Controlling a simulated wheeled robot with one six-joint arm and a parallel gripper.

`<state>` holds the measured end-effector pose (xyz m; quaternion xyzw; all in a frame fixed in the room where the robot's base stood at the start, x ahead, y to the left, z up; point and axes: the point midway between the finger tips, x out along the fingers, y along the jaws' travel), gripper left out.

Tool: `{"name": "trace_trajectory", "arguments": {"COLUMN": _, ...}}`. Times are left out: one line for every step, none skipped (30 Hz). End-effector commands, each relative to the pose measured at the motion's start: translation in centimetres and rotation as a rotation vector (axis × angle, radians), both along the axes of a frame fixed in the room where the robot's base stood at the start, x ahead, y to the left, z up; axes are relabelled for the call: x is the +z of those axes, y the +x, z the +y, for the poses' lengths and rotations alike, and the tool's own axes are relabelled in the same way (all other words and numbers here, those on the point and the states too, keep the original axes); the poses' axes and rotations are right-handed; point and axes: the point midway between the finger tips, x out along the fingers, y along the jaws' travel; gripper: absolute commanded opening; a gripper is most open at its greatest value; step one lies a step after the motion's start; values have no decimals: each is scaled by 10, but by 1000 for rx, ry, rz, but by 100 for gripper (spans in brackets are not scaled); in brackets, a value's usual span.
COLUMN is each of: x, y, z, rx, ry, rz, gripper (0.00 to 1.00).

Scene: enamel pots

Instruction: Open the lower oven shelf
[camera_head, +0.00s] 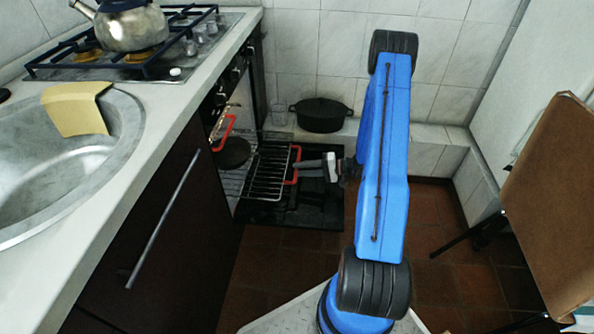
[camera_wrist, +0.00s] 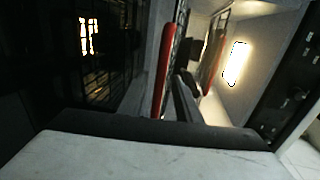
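The lower oven shelf, a wire rack (camera_head: 268,172), sticks far out of the oven on the left. A red handle (camera_head: 295,163) runs along its front edge. My gripper (camera_head: 312,166) reaches in from the right, its fingertips at this red handle. In the wrist view a red bar (camera_wrist: 167,75) stands close beside a dark finger (camera_wrist: 188,100). The finger gap is not clear, so I cannot tell whether the fingers are shut on the handle.
A higher shelf with a red handle (camera_head: 222,133) and a dark round pan (camera_head: 233,152) are at the oven opening. The black oven door (camera_head: 315,213) lies open below the rack. A black pot (camera_head: 321,115) stands on the ledge behind. A brown chair (camera_head: 550,200) is at right.

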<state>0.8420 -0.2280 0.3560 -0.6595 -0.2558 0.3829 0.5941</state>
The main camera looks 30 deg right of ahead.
Motion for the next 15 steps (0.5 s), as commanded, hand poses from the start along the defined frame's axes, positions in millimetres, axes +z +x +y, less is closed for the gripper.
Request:
{"name": "trace_trajectory", "arguments": {"x": 2, "y": -5, "z": -9, "rx": -4, "ry": 0, "rz": -1, "gripper": 31}}
{"name": "trace_trajectory", "arguments": {"x": 3, "y": -9, "z": -13, "rx": -4, "ry": 0, "rz": -1, "gripper": 31}}
{"name": "trace_trajectory", "arguments": {"x": 5, "y": -13, "z": -20, "rx": -5, "ry": -1, "rz": -1, "gripper": 31}}
{"name": "trace_trajectory", "arguments": {"x": 6, "y": -16, "z": -24, "rx": -4, "ry": -1, "rz": -1, "gripper": 31}}
{"name": "trace_trajectory", "arguments": {"x": 7, "y": -20, "z": -29, "rx": -4, "ry": -1, "rz": -1, "gripper": 31}}
{"name": "trace_trajectory", "arguments": {"x": 8, "y": -24, "z": -35, "rx": -5, "ry": -1, "rz": -2, "gripper": 31}}
{"name": "trace_trajectory", "arguments": {"x": 9, "y": -28, "z": -39, "rx": -4, "ry": -1, "rz": -1, "gripper": 31}}
{"name": "trace_trajectory", "arguments": {"x": 11, "y": -31, "z": -44, "rx": -4, "ry": -1, "rz": -1, "gripper": 31}}
{"name": "trace_trajectory", "arguments": {"x": 12, "y": -36, "z": -50, "rx": -5, "ry": -1, "rz": -1, "gripper": 31}}
{"name": "trace_trajectory", "arguments": {"x": 13, "y": -39, "z": -55, "rx": -3, "ry": 0, "rz": 0, "gripper": 31}}
{"name": "trace_trajectory", "arguments": {"x": 15, "y": -42, "z": -60, "rx": -5, "ry": -1, "rz": -1, "gripper": 31}}
{"name": "trace_trajectory", "arguments": {"x": 16, "y": -47, "z": -66, "rx": -4, "ry": 0, "rz": -1, "gripper": 31}}
{"name": "trace_trajectory", "arguments": {"x": 17, "y": -50, "z": -70, "rx": -4, "ry": -1, "rz": -1, "gripper": 31}}
{"name": "trace_trajectory", "arguments": {"x": 19, "y": -54, "z": -75, "rx": -5, "ry": -1, "rz": -2, "gripper": 31}}
{"name": "trace_trajectory", "arguments": {"x": 20, "y": -58, "z": -81, "rx": -3, "ry": -1, "rz": -1, "gripper": 31}}
